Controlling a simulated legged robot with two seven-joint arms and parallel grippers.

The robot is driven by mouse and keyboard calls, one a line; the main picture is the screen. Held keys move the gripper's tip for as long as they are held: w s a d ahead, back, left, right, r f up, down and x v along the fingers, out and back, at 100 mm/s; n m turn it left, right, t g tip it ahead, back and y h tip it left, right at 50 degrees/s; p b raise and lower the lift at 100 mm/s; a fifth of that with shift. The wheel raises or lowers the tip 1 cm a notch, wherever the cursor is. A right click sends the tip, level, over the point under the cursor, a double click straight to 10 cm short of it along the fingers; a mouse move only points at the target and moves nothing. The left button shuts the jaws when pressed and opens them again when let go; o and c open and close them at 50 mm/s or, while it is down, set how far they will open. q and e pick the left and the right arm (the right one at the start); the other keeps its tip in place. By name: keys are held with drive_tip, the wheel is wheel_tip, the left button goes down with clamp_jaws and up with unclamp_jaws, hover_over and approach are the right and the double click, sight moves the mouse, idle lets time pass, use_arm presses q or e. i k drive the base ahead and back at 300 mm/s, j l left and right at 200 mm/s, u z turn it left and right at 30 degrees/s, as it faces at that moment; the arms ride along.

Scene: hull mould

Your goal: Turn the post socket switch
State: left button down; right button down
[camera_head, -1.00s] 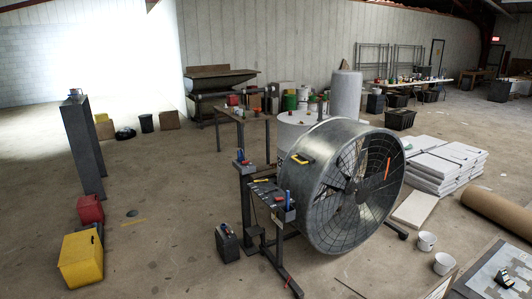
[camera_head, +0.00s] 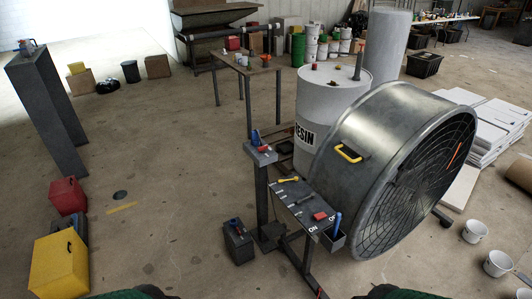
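A slim dark post (camera_head: 262,195) stands left of the big fan, with a small box (camera_head: 260,154) on top. A blue and a red part show on that box. Beside it, a dark sloped panel (camera_head: 300,205) on a stand carries small white marks, including "ON", a yellow-handled piece, a red block and a blue piece. A wide grey pillar (camera_head: 45,105) at the left has a small blue and red fitting (camera_head: 29,48) on top. I cannot tell which of these is the post socket switch or its setting. Neither gripper shows; dark and green edges of my body show at the bottom.
The large drum fan (camera_head: 390,170) and a white resin barrel (camera_head: 325,105) block the right. A yellow box (camera_head: 58,268), a red can (camera_head: 67,196) and a dark case (camera_head: 238,242) stand on the floor.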

sight(262, 149)
drive_tip(key=i+j, duration=0.25)
drive_tip(key=i, duration=0.3)
drive_tip(key=i+j+z, duration=0.1)
drive_tip(key=i+j, duration=0.15)
drive_tip(key=i, duration=0.3)
drive_tip(key=i+j, duration=0.25)
drive_tip(key=i, duration=0.3)
drive_tip(key=i+j+z, duration=0.1)
drive_tip(key=i+j, duration=0.2)
drive_tip(key=i, duration=0.25)
drive_tip(key=i+j, duration=0.3)
drive_tip(key=i, duration=0.25)
drive_tip(key=z, duration=0.05)
